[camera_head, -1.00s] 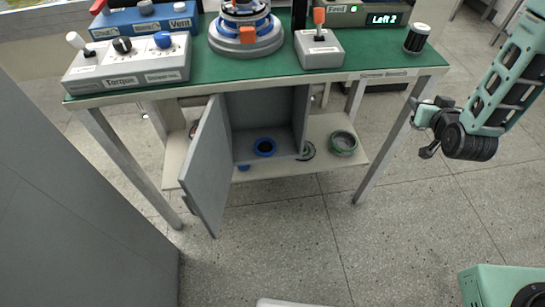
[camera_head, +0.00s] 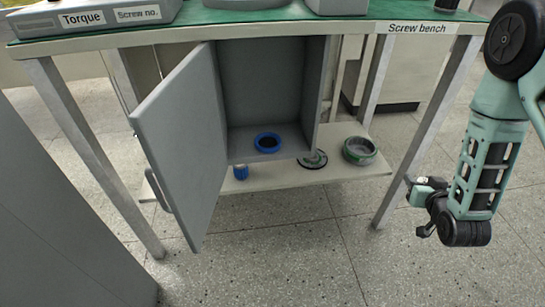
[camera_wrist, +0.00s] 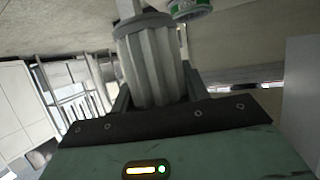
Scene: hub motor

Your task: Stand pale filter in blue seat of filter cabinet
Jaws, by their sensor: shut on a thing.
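The pale filter (camera_wrist: 150,65), a ribbed grey-white cylinder with a darker rim, is between the fingers of my gripper in the wrist view. My gripper (camera_head: 420,205) is shut on it and hangs at the right in the head view, outside the bench's right front leg. The filter is too small there to make out clearly. The filter cabinet (camera_head: 272,85) is a grey box under the bench. Its door (camera_head: 185,145) stands open to the left. The blue seat (camera_head: 268,135) is a ring with a dark centre on the cabinet floor, with nothing standing in it.
The bench top (camera_head: 235,16) overhangs the cabinet. On the lower shelf (camera_head: 285,178) are a small blue-topped part (camera_head: 240,172), a dark-rimmed disc (camera_head: 313,162) and a green-rimmed round part (camera_head: 360,150). The right bench leg (camera_head: 425,130) stands between cabinet and gripper. The floor in front is clear.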

